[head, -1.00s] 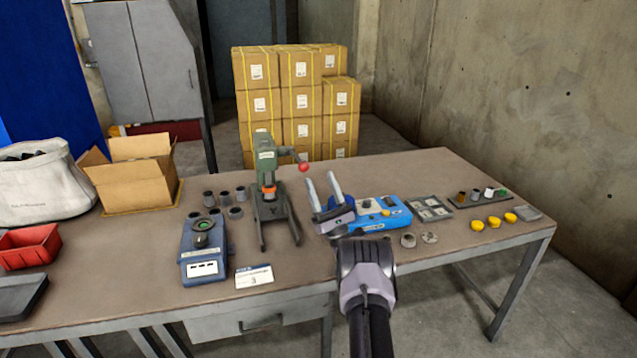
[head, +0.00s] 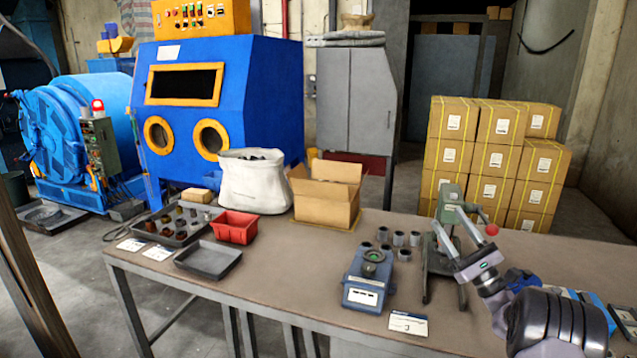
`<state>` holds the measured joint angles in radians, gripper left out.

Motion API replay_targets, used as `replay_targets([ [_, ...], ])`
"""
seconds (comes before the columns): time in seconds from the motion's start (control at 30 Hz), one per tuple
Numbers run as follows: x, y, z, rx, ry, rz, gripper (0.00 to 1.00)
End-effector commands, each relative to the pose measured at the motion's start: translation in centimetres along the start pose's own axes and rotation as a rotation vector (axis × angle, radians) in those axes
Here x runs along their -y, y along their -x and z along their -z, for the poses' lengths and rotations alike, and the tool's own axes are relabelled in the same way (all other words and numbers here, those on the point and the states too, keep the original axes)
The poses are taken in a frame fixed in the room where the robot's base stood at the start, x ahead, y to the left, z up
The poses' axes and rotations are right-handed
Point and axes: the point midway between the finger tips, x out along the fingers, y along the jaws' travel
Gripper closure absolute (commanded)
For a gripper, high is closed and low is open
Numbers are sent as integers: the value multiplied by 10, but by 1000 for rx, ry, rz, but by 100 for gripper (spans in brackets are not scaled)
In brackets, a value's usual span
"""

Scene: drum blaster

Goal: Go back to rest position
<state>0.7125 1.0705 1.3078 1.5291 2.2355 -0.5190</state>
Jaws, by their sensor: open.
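My gripper (head: 449,222) is at the right of the head view, with two pale parallel fingers spread apart and nothing between them. It points up and to the left, in front of the green arbor press (head: 452,197) with its red knob. Whether it touches the press cannot be told from this view. My dark arm comes in from the lower right corner and hides much of the blue device (head: 563,292) on the bench.
The bench (head: 290,290) holds a blue-grey tester (head: 369,280), several grey cups, a white card (head: 408,324), an open carton (head: 325,208), a white sack (head: 254,184), a red bin (head: 235,228) and a dark tray (head: 207,262). A blue blasting cabinet (head: 262,85) and stacked boxes (head: 490,160) stand behind.

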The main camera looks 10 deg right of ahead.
Motion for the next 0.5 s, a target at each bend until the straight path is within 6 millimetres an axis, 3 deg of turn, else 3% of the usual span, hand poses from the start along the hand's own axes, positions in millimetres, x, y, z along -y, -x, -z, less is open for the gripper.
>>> replay_targets([
  [0.03, -37, -33, -18, -29, -5, -126, 47],
  [0.1, -100, -67, -44, -88, -4, -329, 47],
  [0.17, -158, -84, -70, -139, 14, -512, 47],
  [0.2, -197, -88, -89, -172, 37, -637, 47],
  [0.27, -254, -82, -120, -224, 90, -830, 47],
  [0.3, -290, -70, -141, -257, 140, -961, 47],
  [0.37, -338, -41, -174, -306, 244, -1161, 47],
  [0.4, -365, -14, -195, -336, 334, -1294, 47],
  [0.5, -403, 69, -237, -395, 639, -1595, 47],
])
